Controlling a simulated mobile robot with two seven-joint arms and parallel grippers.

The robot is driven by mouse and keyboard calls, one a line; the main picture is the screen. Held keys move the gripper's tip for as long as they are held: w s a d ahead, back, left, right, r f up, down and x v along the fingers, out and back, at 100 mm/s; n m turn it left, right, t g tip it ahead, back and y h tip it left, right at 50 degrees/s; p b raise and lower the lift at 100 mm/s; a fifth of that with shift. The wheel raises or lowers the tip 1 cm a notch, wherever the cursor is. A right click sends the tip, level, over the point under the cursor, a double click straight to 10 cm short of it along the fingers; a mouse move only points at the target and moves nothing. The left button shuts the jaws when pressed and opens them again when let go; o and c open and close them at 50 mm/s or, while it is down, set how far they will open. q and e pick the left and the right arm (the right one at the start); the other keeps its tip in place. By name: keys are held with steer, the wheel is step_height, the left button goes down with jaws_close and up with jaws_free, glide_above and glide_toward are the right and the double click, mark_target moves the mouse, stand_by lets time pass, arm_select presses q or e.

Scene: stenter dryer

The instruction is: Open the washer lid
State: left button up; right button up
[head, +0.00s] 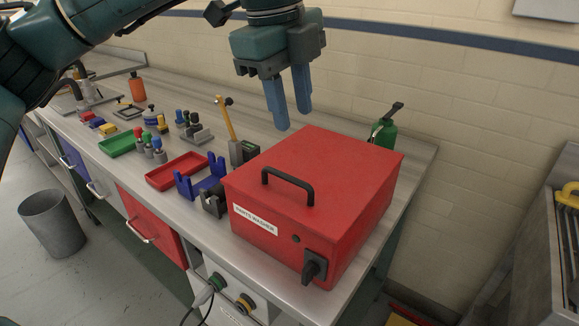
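The washer (262,240) is a red box on the workbench, with a label on its front that reads "PARTS WASHER". Its flat red lid (335,165) is closed. A black bar handle (288,183) stands on the lid near the front edge. A black knob or latch (314,266) is on the front at the lower right. My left gripper (294,119) hangs above and behind the lid's back left corner, fingers pointing down. Its two blue fingers are apart with nothing between them. It is clear of the handle. My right gripper is not in view.
A blue holder (200,178), a red tray (176,170) and a yellow-handled tool (226,120) stand left of the washer. A brick wall backs the bench. A bin (52,224) stands on the floor at left.

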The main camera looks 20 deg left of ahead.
mark_target(292, 178)
arm_select(q)
steer(key=shift+n+y, duration=0.3)
steer(key=shift+n, duration=0.2)
steer(key=w+f, duration=0.1)
steer(key=f, duration=0.7)
steer(key=w+f+p, duration=0.1)
steer(key=f, duration=0.3)
steer(key=shift+w+a+f, duration=0.15)
steer(key=shift+w+a, duration=0.15)
steer(key=shift+a, duration=0.1)
steer(key=shift+c, duration=0.5)
jaws_close()
